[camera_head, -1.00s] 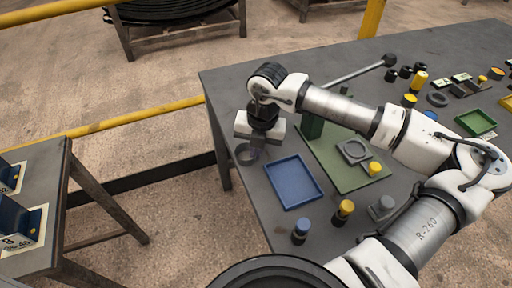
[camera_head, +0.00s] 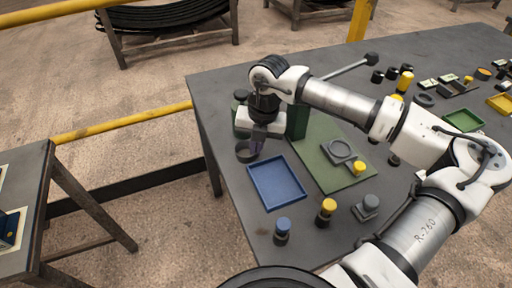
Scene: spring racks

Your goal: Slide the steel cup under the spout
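A dark grey round cup (camera_head: 246,152), which looks like the steel cup, stands on the table near its left edge, just behind the blue tray. My gripper (camera_head: 258,147) points down at the cup's right side, touching or very close. Its fingers are small and dark, so I cannot tell whether they grip the cup. A green upright block (camera_head: 297,121) stands right of my gripper on the green base plate (camera_head: 327,172). Another green part (camera_head: 239,118) with a dark cap shows left of my wrist. The spout is not clearly visible; my wrist covers that area.
A blue tray (camera_head: 277,183) lies in front of the cup. Blue- and yellow-topped knobs (camera_head: 282,231) (camera_head: 326,211) stand near the front edge. A yellow rail (camera_head: 120,124) runs left of the table.

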